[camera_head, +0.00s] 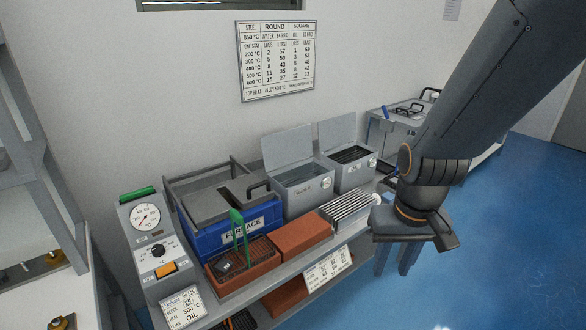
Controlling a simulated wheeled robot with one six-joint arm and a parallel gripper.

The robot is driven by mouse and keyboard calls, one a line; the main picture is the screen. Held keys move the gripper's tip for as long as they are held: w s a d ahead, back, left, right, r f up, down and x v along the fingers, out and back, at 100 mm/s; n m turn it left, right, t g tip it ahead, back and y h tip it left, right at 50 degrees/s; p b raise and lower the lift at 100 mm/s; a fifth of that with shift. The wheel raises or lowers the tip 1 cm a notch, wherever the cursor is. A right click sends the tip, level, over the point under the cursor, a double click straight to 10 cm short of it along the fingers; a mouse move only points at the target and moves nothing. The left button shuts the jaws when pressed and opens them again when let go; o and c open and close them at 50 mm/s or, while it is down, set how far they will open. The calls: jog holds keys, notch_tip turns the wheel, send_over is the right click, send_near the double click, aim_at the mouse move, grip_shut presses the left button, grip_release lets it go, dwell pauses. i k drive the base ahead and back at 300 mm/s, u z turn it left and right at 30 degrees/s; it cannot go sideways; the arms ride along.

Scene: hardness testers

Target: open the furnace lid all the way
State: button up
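The furnace (208,243) is a blue box with a FURNACE label, on the bench at centre left. Its grey lid (204,204) lies flat across the top, with a dark handle (259,187) at the right end. Grey rails (205,175) run around the top; I cannot tell whether any gap is uncovered. My gripper (418,238) hangs at the end of my dark arm, well to the right of the furnace and apart from the lid and handle. It points downward; its fingers are not clear enough to tell open from shut, and no held thing shows.
A control panel with dial (145,217) stands left of the furnace. A brick tray with a green-handled basket (240,262) sits in front. Two grey tanks with raised lids (303,186) stand right of it. A brick block (301,238) and a rod rack (350,207) lie nearby.

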aim_at(205, 208)
jog(key=i, duration=1.3)
jog(key=u, duration=0.7)
